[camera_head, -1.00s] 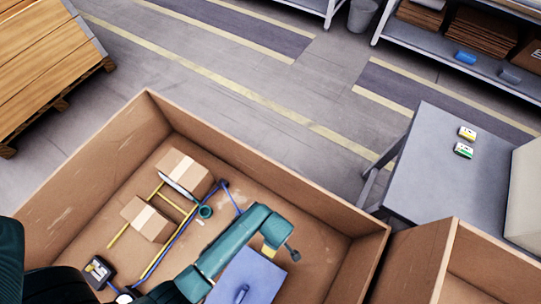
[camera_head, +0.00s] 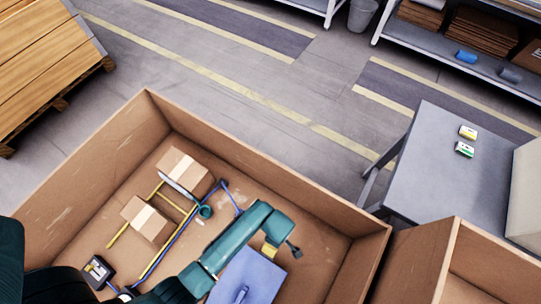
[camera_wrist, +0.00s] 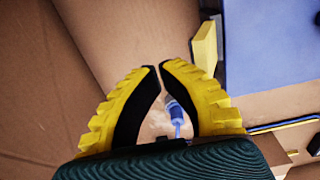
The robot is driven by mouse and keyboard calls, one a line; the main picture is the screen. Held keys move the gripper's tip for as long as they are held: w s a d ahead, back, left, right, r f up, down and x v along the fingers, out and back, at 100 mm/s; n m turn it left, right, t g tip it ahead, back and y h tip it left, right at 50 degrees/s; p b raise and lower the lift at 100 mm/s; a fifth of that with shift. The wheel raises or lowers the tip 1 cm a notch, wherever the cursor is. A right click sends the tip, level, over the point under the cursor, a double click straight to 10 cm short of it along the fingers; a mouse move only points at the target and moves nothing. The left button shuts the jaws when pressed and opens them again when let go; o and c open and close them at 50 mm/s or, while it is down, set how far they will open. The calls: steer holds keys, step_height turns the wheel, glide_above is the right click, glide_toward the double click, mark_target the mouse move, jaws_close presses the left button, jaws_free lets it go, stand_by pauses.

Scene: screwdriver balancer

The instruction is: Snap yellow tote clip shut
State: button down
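The blue tote (camera_head: 258,270) sits in the large cardboard bin, at the bottom of the head view. Its flat side also fills the upper right of the wrist view (camera_wrist: 275,45). The yellow clip (camera_head: 269,250) is at the tote's edge. In the wrist view the clip (camera_wrist: 205,47) sticks out at the tote's left edge and looks tilted. My gripper (camera_head: 293,251) is just right of the clip, apart from it. In the wrist view its fingertips (camera_wrist: 158,67) are nearly together with nothing between them, below and left of the clip.
Cardboard bin walls (camera_head: 318,205) surround the tote. Small cartons (camera_head: 182,170), yellow and blue bars and a black device (camera_head: 97,270) lie in the bin's left part. A blue screwdriver-like tool (camera_wrist: 176,115) hangs or lies beyond my fingers. A grey table (camera_head: 450,170) stands right.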

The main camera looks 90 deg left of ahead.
mark_target(270, 248)
steer(key=shift+f, duration=0.4)
steer(key=s+d+p, duration=0.2)
steer(key=d, duration=0.1)
steer(key=shift+s+d+p, duration=0.25)
steer(key=shift+s+p, duration=0.15)
steer(key=shift+s+d+p, duration=0.55)
steer(key=shift+s+d, duration=0.1)
steer(key=shift+d, duration=0.3)
steer(key=shift+s+d+p, duration=0.55)
steer(key=shift+s+d, duration=0.05)
steer(key=shift+d, duration=0.3)
steer(key=shift+a, duration=0.1)
